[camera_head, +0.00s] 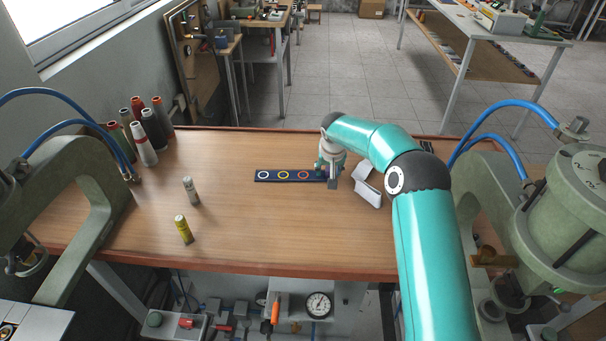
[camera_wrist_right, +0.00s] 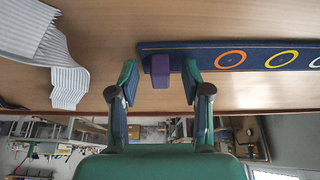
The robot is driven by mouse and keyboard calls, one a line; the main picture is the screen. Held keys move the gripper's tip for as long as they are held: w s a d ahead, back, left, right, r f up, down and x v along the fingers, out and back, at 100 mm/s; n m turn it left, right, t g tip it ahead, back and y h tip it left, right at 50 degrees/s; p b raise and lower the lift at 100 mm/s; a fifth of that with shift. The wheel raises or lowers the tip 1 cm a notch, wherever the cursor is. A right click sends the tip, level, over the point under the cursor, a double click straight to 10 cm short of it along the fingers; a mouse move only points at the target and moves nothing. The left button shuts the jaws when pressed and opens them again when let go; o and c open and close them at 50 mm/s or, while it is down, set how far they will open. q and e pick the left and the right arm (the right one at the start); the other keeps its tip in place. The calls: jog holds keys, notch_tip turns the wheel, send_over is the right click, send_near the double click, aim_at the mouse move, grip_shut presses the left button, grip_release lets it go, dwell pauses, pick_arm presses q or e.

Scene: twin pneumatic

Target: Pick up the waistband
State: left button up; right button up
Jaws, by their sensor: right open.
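The waistband appears to be the white ribbed, folded strip (camera_head: 367,185) on the table, just right of my right gripper in the head view. In the right wrist view the white strip (camera_wrist_right: 70,85) lies at upper left, outside the fingers. My right gripper (camera_head: 333,183) points down over the right end of a dark blue board (camera_head: 272,176). In the wrist view my right gripper (camera_wrist_right: 158,72) is open, with a small purple block (camera_wrist_right: 160,72) between its fingers at the board's end. The block seems free of both fingers. My left gripper is not in view.
The board has coloured rings. Several thread spools (camera_head: 143,145) stand at the back left of the wooden table (camera_head: 260,225). Green machines flank both sides. The table's middle front is clear.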

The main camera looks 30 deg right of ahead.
grip_shut()
jog(key=shift+r, duration=0.1)
